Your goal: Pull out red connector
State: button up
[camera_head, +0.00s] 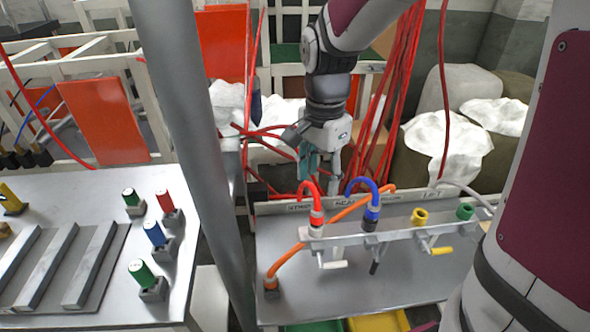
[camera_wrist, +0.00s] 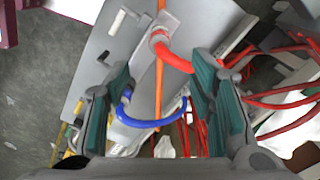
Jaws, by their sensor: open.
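The red connector (camera_head: 316,217) is seated upright in the metal rail, with its red cable arching up and back. In the wrist view the red connector (camera_wrist: 158,36) and its thick red cable (camera_wrist: 173,58) lie beyond my fingertips. My gripper (camera_head: 320,165) is open and empty, above and behind the connector in the head view. Its two teal-padded fingers (camera_wrist: 161,68) are spread wide in the wrist view. I cannot tell the exact gap to the connector.
A blue connector (camera_head: 371,213) stands in the rail to the right, and its blue cable (camera_wrist: 150,122) loops between my fingers in the wrist view. Yellow (camera_head: 419,216) and green (camera_head: 464,212) pieces sit further right. Red cables hang near my arm.

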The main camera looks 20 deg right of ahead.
aim_at(317, 210)
notch_tip(317, 210, down, 10)
jog(key=shift+f, duration=0.25)
dwell(0.3)
grip_shut()
